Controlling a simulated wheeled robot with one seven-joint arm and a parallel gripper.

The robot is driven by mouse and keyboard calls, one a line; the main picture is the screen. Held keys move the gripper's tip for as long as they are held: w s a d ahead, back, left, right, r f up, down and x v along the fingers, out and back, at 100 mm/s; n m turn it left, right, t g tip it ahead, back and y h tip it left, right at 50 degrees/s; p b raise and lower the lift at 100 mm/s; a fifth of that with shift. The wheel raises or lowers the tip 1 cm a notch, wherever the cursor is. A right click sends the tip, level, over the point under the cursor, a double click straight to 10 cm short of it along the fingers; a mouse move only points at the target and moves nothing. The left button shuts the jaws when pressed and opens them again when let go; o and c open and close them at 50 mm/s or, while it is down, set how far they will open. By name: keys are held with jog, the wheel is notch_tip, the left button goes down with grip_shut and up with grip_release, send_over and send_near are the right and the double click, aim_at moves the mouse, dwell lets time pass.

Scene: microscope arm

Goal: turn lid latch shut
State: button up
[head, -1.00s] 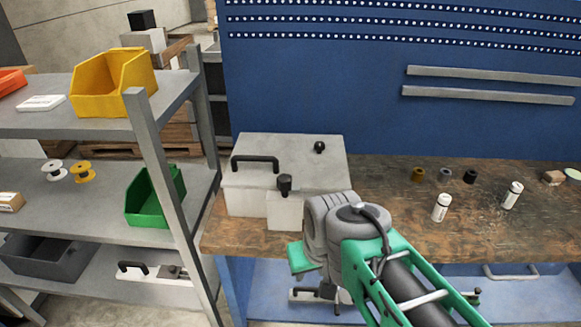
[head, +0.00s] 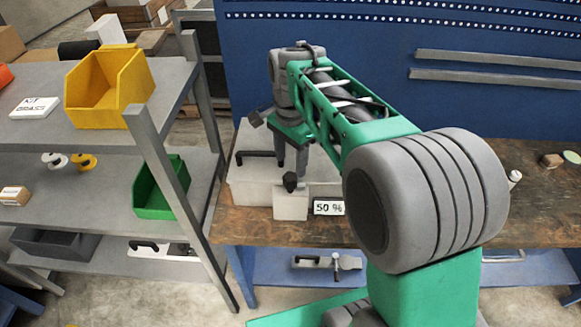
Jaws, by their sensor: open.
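A pale grey box (head: 247,190) with a lid stands on the workbench (head: 270,230). A black bar handle (head: 258,155) is on its left side. A black knob (head: 290,183) tops a small pale block (head: 290,205) at the box's front; I cannot tell whether this is the lid latch. My gripper (head: 291,168) points down over the box, its two grey fingers apart and nothing seen between them. The fingers are just behind the front knob in the picture; contact cannot be told. The second black knob, at the lid's back right, is hidden behind my arm.
A small "50 %" sign (head: 328,207) stands right of the block. My arm covers much of the bench's middle. Left is a shelf rack with a yellow bin (head: 108,90) and a green bin (head: 160,190). The blue pegboard (head: 380,30) rises behind.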

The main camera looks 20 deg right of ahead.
aim_at(290, 176)
notch_tip(290, 176, down, 7)
jog(key=shift+r+p, duration=0.2)
jog(key=shift+p, duration=0.4)
jog(key=shift+c, duration=0.4)
grip_shut()
